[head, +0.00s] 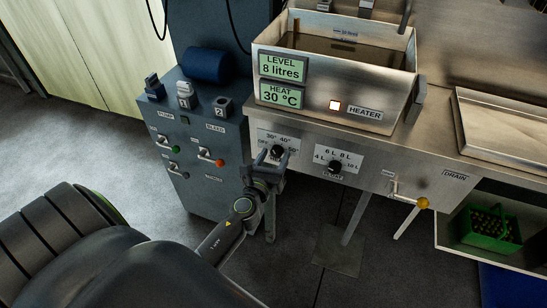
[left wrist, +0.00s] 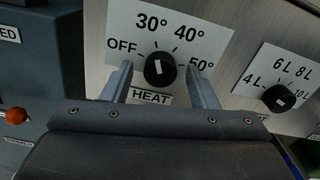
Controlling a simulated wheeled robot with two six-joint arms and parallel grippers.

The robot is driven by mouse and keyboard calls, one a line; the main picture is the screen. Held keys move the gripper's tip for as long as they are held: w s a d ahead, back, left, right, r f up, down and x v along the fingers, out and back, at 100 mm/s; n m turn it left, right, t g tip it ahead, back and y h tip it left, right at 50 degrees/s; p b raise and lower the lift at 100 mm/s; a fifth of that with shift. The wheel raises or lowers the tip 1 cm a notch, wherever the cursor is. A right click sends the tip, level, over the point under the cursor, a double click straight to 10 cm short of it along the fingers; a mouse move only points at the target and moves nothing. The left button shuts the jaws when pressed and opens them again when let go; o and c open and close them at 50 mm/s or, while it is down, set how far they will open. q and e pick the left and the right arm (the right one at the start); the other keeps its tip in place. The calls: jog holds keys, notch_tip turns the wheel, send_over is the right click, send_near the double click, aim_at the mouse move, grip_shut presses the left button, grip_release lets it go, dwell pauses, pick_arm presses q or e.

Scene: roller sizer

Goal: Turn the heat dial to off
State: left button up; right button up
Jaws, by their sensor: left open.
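The black heat dial (left wrist: 160,69) sits on a white scale plate marked OFF, 30°, 40° and 50°, with a HEAT label below. Its white mark points up, about toward 30°. In the head view the heat dial (head: 278,151) is on the steel front panel. My left gripper (head: 267,166) is at the dial. In the left wrist view the left gripper (left wrist: 160,80) is open, one finger on each side of the dial; I cannot tell whether they touch it. The heat display (head: 280,95) reads 30 °C. My right gripper is not in view.
A second dial, for level (head: 335,166), is close to the right. Further right is a drain lever with a yellow knob (head: 423,202). A blue-grey cabinet (head: 200,170) with small valves stands left. The heater lamp (head: 335,105) glows on the tank (head: 380,75).

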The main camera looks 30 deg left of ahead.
pick_arm(q)
jog(key=c, duration=1)
jog(key=shift+o, duration=0.2)
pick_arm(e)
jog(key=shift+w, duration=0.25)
pick_arm(q)
jog(key=n+b, duration=0.1)
jog(key=n, duration=0.4)
jog(key=n+b, duration=0.1)
jog(key=n, duration=0.2)
jog(key=shift+n, duration=0.4)
jog(key=shift+n+b, duration=0.35)
jog(key=shift+n, duration=0.15)
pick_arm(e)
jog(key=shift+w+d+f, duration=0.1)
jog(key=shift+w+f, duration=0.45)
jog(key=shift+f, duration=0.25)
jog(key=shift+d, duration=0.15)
pick_arm(q)
jog(key=o, duration=1)
jog(key=shift+c, duration=0.2)
